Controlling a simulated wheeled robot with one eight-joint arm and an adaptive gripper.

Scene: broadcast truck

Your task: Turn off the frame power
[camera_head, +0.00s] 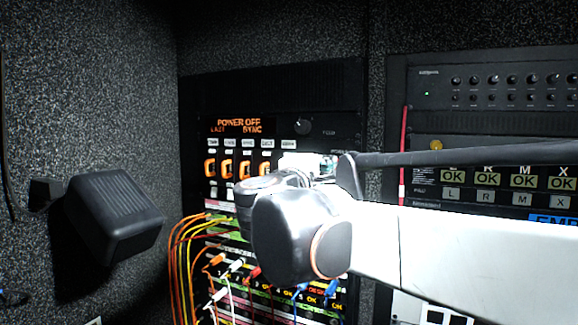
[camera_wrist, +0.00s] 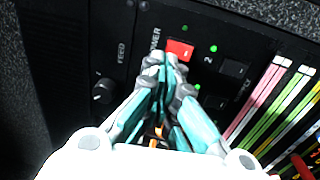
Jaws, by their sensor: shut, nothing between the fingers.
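In the wrist view, a red rocker switch (camera_wrist: 180,50) sits beside the "POWER" lettering. My gripper (camera_wrist: 166,62) is shut and empty, with its fingertips at the lower-left edge of the red rocker. I cannot tell whether they touch it. The gripper (camera_head: 325,164) also shows in the head view in front of the panel's right part, where my arm hides the red rocker.
A round knob (camera_wrist: 104,90) marked "FEED" and black rockers (camera_wrist: 233,68) flank the red one, with green lights nearby. Several orange-ringed switches (camera_head: 228,168) and a patch bay with colored cables (camera_head: 185,245) lie left and below. A black box (camera_head: 115,215) juts from the left wall.

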